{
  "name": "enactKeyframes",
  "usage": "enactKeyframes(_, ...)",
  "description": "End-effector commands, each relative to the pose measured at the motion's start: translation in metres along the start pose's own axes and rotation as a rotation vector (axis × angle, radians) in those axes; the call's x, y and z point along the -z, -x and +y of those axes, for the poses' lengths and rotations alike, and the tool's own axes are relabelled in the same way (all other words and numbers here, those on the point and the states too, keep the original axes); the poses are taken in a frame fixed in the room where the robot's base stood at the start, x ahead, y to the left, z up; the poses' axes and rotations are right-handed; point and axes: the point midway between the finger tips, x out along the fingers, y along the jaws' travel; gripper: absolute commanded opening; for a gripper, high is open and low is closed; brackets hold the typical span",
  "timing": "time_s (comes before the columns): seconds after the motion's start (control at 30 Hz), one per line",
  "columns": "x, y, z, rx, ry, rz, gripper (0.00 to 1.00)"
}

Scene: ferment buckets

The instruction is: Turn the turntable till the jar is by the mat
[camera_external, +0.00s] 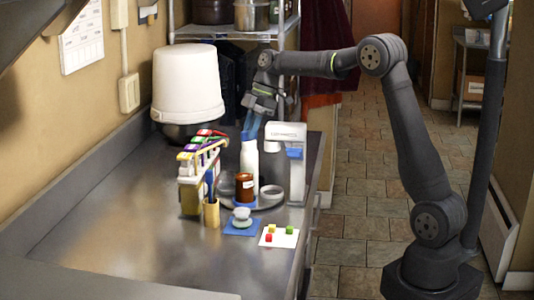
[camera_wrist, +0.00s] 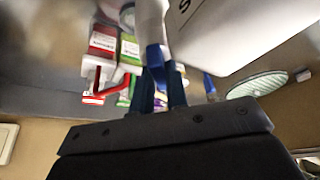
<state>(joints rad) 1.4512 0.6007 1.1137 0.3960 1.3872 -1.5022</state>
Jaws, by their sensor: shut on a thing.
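A white bottle (camera_external: 249,160) stands behind the jar. A blue mat (camera_external: 241,227) lies on the counter just in front of the jar's side, with a small whitish item (camera_external: 242,215) on it. My gripper (camera_external: 250,134) points down at the bottle's top, its blue fingers shut on the bottle's neck. In the wrist view the white bottle (camera_wrist: 151,22) shows between the fingertips; the jar is not visible there.
A white machine (camera_external: 287,160) stands right behind the turntable. A rack of coloured-lid packs (camera_external: 200,160) and a tan cup (camera_external: 211,213) stand left. A white card (camera_external: 279,237) with coloured cubes lies front right. A large white bucket (camera_external: 187,85) is at the back. The front left counter is clear.

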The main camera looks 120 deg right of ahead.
Motion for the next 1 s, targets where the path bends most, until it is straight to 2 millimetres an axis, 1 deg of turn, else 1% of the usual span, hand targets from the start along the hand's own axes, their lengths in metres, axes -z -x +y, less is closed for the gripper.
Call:
enactKeyframes(0.53,0.0018,0.0020,0.0008,0.000,0.015,0.003,0.00)
enactKeyframes(0.57,0.0018,0.0020,0.0008,0.000,0.015,0.003,0.16)
enactKeyframes(0.6,0.0017,0.0019,0.0008,0.000,0.015,0.002,0.23)
enactKeyframes(0.67,0.0014,0.0016,0.0007,0.001,0.015,0.002,0.35)
enactKeyframes(0.9,0.0007,0.0007,0.0003,0.004,0.014,0.001,0.35)
enactKeyframes(1.0,0.0005,0.0033,0.0005,0.003,0.014,0.001,0.35)
